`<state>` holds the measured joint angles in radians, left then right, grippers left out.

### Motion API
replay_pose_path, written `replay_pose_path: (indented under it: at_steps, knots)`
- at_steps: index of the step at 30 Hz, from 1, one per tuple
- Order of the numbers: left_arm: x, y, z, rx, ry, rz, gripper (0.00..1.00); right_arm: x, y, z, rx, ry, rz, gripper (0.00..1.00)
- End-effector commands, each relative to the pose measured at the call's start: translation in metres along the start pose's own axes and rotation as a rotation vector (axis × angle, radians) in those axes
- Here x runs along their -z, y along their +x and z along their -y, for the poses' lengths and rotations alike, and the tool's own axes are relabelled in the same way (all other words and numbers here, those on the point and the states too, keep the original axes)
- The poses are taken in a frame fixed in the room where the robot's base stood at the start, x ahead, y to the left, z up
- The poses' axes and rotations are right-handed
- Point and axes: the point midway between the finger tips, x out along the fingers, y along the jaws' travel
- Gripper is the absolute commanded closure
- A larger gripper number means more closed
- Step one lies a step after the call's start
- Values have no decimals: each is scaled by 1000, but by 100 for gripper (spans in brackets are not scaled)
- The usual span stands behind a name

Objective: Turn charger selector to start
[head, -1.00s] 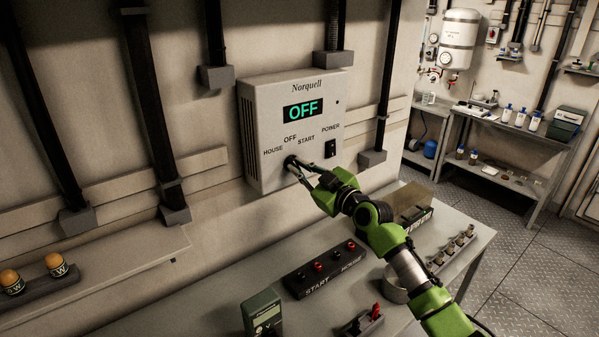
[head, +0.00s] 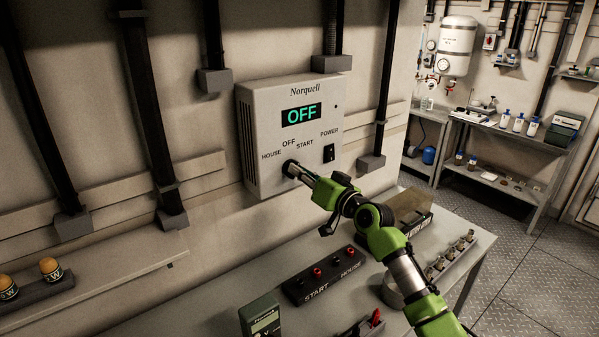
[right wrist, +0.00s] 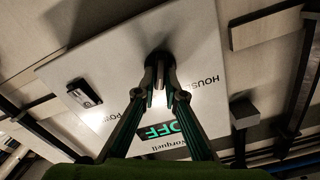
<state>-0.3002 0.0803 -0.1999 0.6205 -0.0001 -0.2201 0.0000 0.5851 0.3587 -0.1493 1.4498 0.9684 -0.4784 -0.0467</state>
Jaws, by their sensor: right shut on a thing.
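The charger (head: 260,112) is a pale wall box marked Norquell, and its display (head: 302,114) reads OFF in green. Below the labels HOUSE, OFF and START is the dark round selector (head: 289,168). My right gripper (head: 297,172) is shut on the selector, its fingers partly covering it, so the pointer direction cannot be told. In the right wrist view, the fingertips (right wrist: 157,88) close at the dark selector (right wrist: 158,58) and the box appears upside down. My left gripper is not in view.
A black power switch (head: 329,152) sits right of the selector. Below, a bench holds a terminal block (head: 322,275) marked START and HOUSE, and a green meter (head: 261,315). Dark conduits run down the wall on both sides of the charger. Open floor lies at the right.

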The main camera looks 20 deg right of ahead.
Motion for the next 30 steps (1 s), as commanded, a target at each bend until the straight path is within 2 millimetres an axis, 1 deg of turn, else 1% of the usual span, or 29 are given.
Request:
replay_pose_path:
  at_steps: [6, 13, 21, 30]
  knots:
    - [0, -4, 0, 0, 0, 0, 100, -1, 0, -1, -1, 167, 2, 100]
    - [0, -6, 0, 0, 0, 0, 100, -1, 0, -1, 0, 285, 2, 100]
    - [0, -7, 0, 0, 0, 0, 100, -2, 0, -2, -1, 344, 3, 100]
    - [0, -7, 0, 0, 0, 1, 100, -2, 0, -2, -1, 352, 3, 100]
